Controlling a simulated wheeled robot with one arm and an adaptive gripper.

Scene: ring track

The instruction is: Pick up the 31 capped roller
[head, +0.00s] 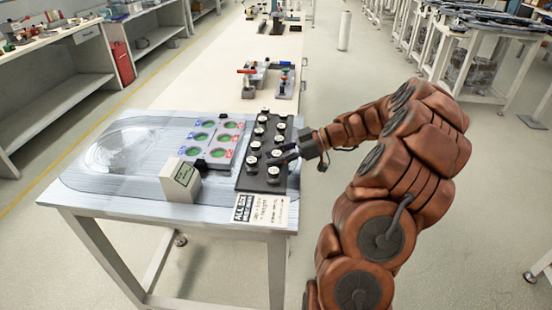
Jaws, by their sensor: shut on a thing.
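A black rack (243,185) stands at the right end of the near table and holds two rows of white-capped rollers (257,131). The numbers on the caps are too small to read, so I cannot tell which roller is 31. My gripper (273,157) reaches in from the right, low over the near half of the rack's right row. It is shut on a capped roller there. The fingers partly hide that roller, and I cannot tell whether it is still seated in the rack.
A grey panel with green round spots (211,143) lies left of the rack. A beige box with a label (180,181) stands near the front edge. A printed card (261,209) lies before the rack. Small tools (268,77) stand on the bench behind.

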